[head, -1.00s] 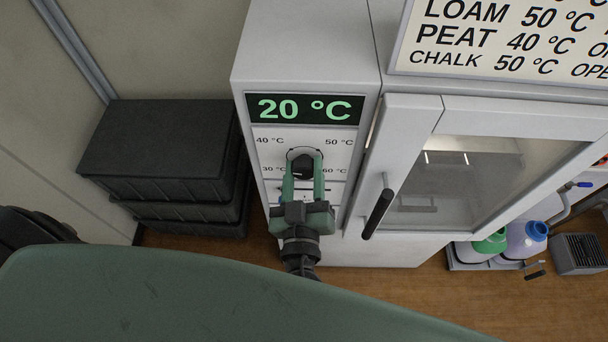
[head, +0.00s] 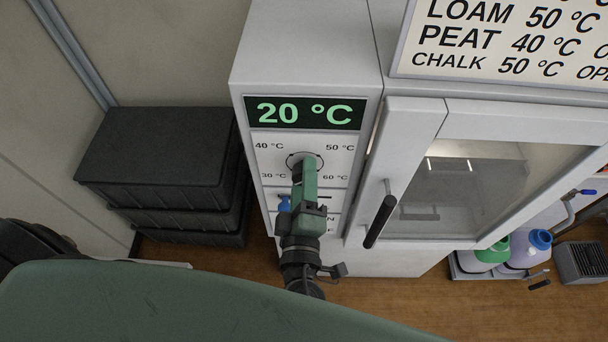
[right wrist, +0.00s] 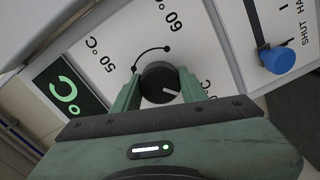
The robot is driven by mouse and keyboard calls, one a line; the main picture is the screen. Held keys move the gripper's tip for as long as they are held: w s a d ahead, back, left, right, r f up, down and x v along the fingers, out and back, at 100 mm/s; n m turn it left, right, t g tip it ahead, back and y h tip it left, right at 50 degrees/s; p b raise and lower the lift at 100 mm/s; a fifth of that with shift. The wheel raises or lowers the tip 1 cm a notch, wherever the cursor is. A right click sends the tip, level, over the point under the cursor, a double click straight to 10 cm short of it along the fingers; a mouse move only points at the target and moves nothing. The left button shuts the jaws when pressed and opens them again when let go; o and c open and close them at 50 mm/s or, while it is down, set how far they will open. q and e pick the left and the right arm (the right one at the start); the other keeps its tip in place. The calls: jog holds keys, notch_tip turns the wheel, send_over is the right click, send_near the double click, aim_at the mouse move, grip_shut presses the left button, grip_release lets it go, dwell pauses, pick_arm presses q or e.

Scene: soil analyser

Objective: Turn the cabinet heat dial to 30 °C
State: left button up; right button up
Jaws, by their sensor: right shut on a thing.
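The heat dial (right wrist: 160,82) is a round black knob with a white pointer mark, on the cabinet's pale front panel (head: 268,190). My right gripper (right wrist: 158,88) is shut on it, with one green finger on each side. In the head view the right gripper (head: 305,172) is seen nearly edge-on and hides most of the dial. The green display (head: 305,112) above reads 20 °C. Labels for 40, 50, 30 and 60 °C surround the dial. In the right wrist view the pointer mark slants toward the lower right. My left gripper is not in view.
A blue slider knob (right wrist: 279,60) sits below the dial, beside a SHUT label. The cabinet door's black handle (head: 380,220) is just right of the gripper. Dark stacked crates (head: 160,150) stand left of the cabinet. Capped bottles (head: 525,245) stand at the right.

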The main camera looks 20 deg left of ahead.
jog(key=shift+n, duration=0.6)
jog(key=o, duration=1.4)
jog(key=shift+c, duration=0.2)
jog(key=b+v, duration=0.3)
jog(key=v, duration=0.5)
jog(key=shift+w, duration=0.1)
